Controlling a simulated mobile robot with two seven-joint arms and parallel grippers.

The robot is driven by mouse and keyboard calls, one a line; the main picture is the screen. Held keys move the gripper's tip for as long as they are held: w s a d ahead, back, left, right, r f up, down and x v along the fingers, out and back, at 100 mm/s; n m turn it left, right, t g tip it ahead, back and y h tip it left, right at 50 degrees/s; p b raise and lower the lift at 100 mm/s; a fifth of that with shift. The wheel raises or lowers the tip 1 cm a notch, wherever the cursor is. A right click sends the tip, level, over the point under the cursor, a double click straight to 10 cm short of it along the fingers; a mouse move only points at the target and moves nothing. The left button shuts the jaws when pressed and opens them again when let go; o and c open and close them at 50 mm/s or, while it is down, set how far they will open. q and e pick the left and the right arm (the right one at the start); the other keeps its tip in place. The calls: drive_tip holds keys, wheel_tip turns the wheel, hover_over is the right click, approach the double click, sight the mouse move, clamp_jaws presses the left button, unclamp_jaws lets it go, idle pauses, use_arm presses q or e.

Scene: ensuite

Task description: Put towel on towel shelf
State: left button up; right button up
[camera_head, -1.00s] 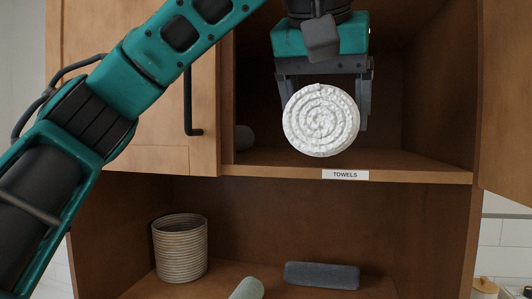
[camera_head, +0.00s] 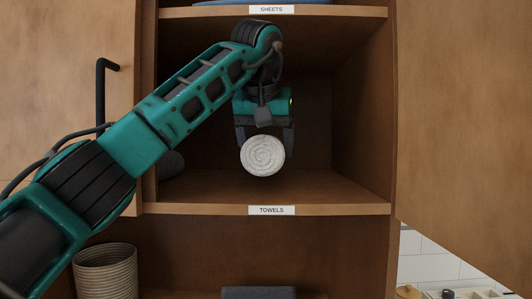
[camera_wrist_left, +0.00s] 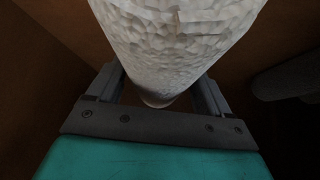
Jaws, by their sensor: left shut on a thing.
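A rolled white towel (camera_head: 262,156) is held end-on to the head camera, inside the opening above the shelf board labelled TOWELS (camera_head: 222,209). My left gripper (camera_head: 264,138) is shut on it from above, with a finger on each side. The towel appears above the board, with a gap below it. The white roll fills the top of the left wrist view (camera_wrist_left: 175,45), between the two fingers (camera_wrist_left: 158,98). My right gripper is in neither current view.
A dark rolled item (camera_head: 171,164) lies at the left of the towel shelf. Open cabinet doors stand left and right (camera_head: 460,120). A ribbed basket (camera_head: 106,272) and a dark grey roll (camera_head: 258,293) sit below. The shelf's right side is clear.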

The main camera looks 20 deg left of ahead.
use_arm(q)
drive_tip(key=shift+w, duration=0.3)
drive_tip(key=shift+f, duration=1.75)
drive_tip(key=shift+f, duration=0.1)
drive_tip(key=o, duration=1.1)
